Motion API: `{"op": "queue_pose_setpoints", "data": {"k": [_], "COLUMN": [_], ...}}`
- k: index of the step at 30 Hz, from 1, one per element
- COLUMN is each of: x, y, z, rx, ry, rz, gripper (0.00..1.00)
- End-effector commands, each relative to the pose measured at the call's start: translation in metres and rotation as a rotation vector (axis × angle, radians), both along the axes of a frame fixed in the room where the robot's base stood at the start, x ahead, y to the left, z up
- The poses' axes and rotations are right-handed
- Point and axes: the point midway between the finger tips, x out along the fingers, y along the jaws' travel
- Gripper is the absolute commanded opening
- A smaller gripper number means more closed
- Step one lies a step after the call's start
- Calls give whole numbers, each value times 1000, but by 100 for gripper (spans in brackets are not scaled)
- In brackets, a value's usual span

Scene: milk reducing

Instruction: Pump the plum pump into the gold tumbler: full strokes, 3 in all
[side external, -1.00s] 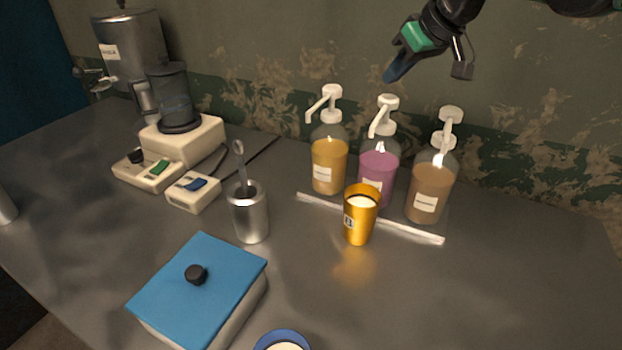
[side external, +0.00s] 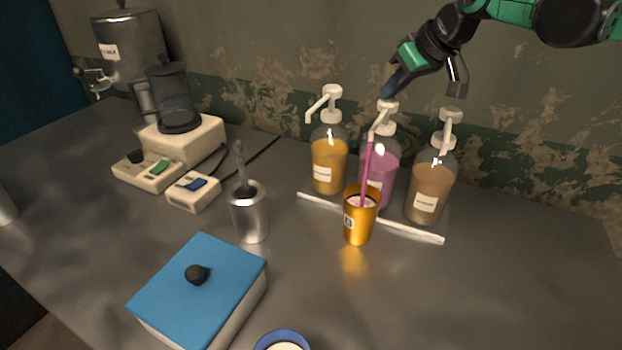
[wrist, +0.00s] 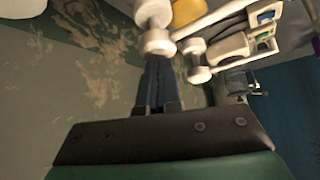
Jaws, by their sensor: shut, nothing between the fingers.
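The plum pump (side external: 379,168), a clear bottle of purple syrup with a white pump head, stands in the middle of the row of three. A purple stream runs from its spout into the gold tumbler (side external: 357,224). The tumbler stands upright in front of it, with pale liquid inside. My gripper (side external: 388,92) is shut and empty, with its dark fingertips at the top of the plum pump's head. In the wrist view the shut fingers (wrist: 157,82) point at a white pump head (wrist: 158,42); contact is hard to tell there.
An amber pump (side external: 328,165) stands left of the plum one and a brown pump (side external: 431,188) right. A pale strip (side external: 412,234) lies before them. A metal cup with a utensil (side external: 250,212), a blue-lidded box (side external: 200,287) and a grinder-like machine (side external: 177,110) stand further left.

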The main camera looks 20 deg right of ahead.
Motion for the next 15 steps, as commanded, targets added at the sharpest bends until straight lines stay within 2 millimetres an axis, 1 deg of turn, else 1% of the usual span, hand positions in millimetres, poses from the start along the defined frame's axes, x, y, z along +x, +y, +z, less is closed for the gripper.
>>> {"op": "queue_pose_setpoints", "data": {"k": [8,15], "x": [0,0], "y": [0,0], "z": [-10,-9], "rx": [0,0], "ry": [1,1], "rz": [0,0], "gripper": [0,0]}}
